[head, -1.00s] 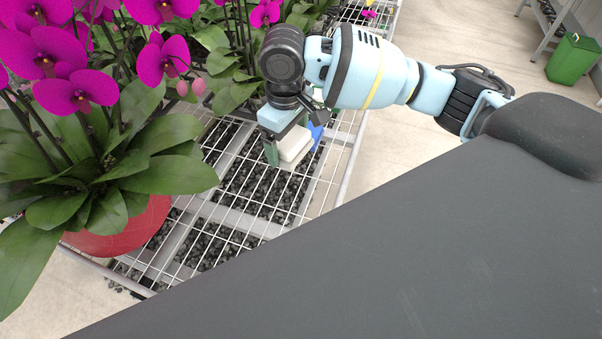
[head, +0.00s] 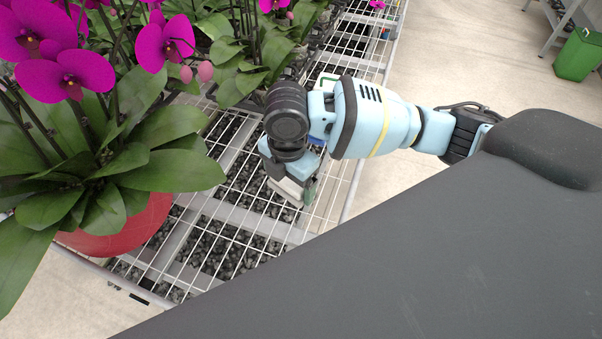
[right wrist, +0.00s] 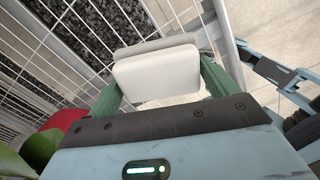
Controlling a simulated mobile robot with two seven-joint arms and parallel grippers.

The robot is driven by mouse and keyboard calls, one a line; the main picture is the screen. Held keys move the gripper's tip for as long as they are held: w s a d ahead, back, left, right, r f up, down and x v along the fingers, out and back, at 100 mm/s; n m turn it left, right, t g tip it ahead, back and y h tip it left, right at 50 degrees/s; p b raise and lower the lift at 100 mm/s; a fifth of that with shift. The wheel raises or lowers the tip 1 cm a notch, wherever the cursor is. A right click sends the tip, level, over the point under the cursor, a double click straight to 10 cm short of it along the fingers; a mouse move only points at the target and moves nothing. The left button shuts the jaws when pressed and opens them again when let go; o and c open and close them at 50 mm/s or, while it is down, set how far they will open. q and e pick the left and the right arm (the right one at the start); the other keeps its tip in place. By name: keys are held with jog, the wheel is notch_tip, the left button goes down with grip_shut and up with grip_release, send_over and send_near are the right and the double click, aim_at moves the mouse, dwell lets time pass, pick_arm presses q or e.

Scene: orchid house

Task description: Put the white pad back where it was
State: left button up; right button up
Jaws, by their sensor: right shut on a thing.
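The white pad (head: 286,189) is between the fingers of my right gripper (head: 290,187), over the wire-mesh bench (head: 215,208). In the right wrist view the pad (right wrist: 157,74) shows as a pale block with rounded corners, gripped between two green fingers (right wrist: 160,88); a greyer layer lies along its far edge. In the head view my wrist hides part of the pad. I cannot tell whether the pad touches the mesh. My left gripper is in neither view.
A purple orchid in a red pot (head: 118,228) stands left of the gripper, its leaves (head: 165,170) reaching over the bench. More orchids stand behind. Something with a green rim (head: 326,78) is partly hidden behind my wrist. The mesh nearer me is bare. A green bin (head: 579,54) stands far right.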

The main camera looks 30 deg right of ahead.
aim_at(286, 194)
jog(key=f+n, duration=0.1)
jog(key=n, duration=0.2)
jog(key=s+a+f+n, duration=0.1)
jog(key=shift+f+b, duration=0.3)
jog(key=shift+b, duration=0.05)
jog(key=n, duration=0.1)
jog(key=f+n, duration=0.1)
jog(key=n, duration=0.1)
jog(key=shift+s+a+f, duration=0.15)
jog(key=shift+s+a, duration=0.1)
jog(key=shift+a, duration=0.05)
jog(key=n, duration=0.1)
jog(key=f+n, duration=0.1)
jog(key=n+b, duration=0.1)
jog(key=shift+s+a+f+n, duration=0.3)
jog(key=shift+s+a, duration=0.1)
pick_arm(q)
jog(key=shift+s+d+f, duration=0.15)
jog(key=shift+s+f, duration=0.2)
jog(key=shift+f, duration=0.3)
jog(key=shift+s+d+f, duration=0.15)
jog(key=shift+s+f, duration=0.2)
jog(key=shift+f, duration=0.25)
pick_arm(e)
jog(key=shift+s+a+f+n, duration=0.1)
jog(key=shift+a+f+n, duration=0.1)
jog(key=shift+n, duration=0.4)
jog(key=shift+s+a+f+n, duration=0.1)
jog(key=shift+f+n, duration=0.05)
jog(key=shift+n, duration=0.45)
